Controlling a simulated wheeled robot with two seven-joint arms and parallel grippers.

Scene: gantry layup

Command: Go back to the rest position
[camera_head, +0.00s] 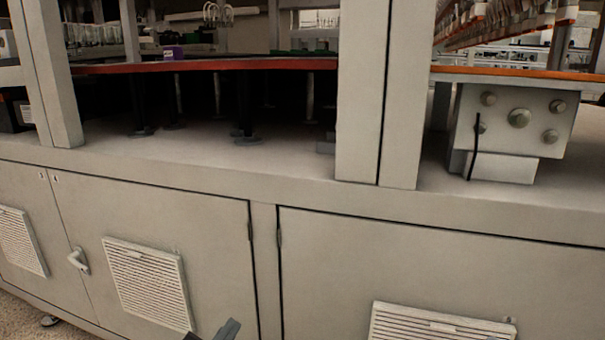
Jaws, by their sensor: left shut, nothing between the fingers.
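Only the tip of my left gripper (226,331) shows, as a small dark grey shape at the bottom edge of the head view. It is shut and holds nothing. It appears in front of the grey cabinet (205,235), by the lower right corner of a vent grille (148,283). The rest of my left arm is out of frame.
The cabinet front spans the view, with a door handle (78,260) and another grille (440,325). Grey posts (362,90) rise from its top. A red-edged board (200,66) and a bolted grey block (512,118) stand above it. A small purple box (172,52) is further back.

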